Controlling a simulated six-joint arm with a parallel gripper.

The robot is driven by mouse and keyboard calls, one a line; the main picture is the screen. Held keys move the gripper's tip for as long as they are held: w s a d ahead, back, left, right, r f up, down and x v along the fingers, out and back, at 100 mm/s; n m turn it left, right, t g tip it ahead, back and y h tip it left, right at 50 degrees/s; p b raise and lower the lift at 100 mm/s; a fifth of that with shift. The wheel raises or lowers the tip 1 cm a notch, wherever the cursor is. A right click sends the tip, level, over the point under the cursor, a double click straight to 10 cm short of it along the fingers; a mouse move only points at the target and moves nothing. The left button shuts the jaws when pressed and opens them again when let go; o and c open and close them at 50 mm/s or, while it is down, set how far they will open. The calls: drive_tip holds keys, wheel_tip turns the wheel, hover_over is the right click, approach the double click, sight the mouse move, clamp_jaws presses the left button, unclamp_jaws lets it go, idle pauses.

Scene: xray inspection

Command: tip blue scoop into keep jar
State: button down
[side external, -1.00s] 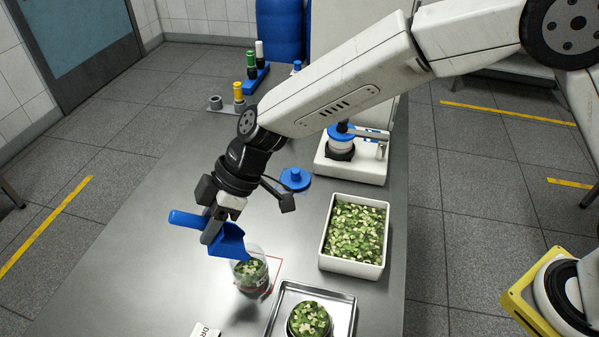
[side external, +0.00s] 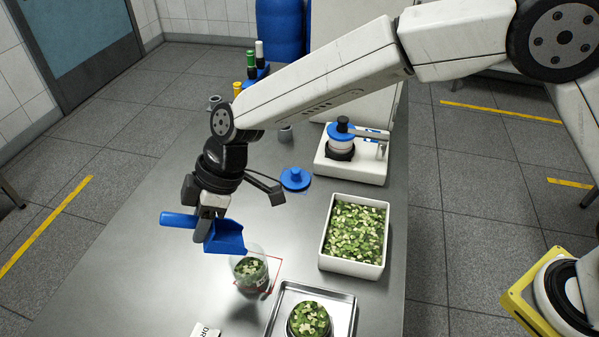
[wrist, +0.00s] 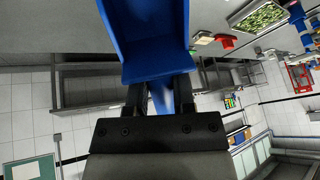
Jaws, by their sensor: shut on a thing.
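My gripper (side external: 207,222) is shut on the blue scoop (side external: 226,238), with the handle sticking out to the left and the bowl to the right. The scoop also fills the top middle of the wrist view (wrist: 153,45), where its visible inside looks empty. The scoop is now nearly level, beside and above the clear jar (side external: 250,268). The jar stands upright on the steel table inside a red outline and holds green and pale pieces. I cannot read any label on it. The scoop lip overlaps the jar's rim in the picture; I cannot tell if they touch.
A white tub (side external: 325,258) of green pieces stands right of the jar. A metal tray (side external: 277,318) with a filled round container (side external: 309,320) is in front. A blue lid (side external: 295,178) lies behind. A white machine (side external: 352,169) stands farther back. The table's left side is clear.

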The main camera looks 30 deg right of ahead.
sight(177, 214)
drive_tip(key=shift+w+a+r+h, duration=0.2)
drive_tip(key=shift+a+r+h, duration=0.4)
drive_tip(key=shift+h, duration=0.4)
drive_tip(key=shift+w+a+r+g+h, duration=0.1)
drive_tip(key=shift+a+g+h, duration=0.25)
drive_tip(key=shift+h, duration=0.45)
drive_tip(key=shift+w+a+r+g+h, duration=0.1)
drive_tip(key=shift+a+g+h, duration=0.25)
drive_tip(key=shift+h, duration=0.45)
drive_tip(key=shift+a, duration=0.1)
drive_tip(key=shift+m, duration=0.3)
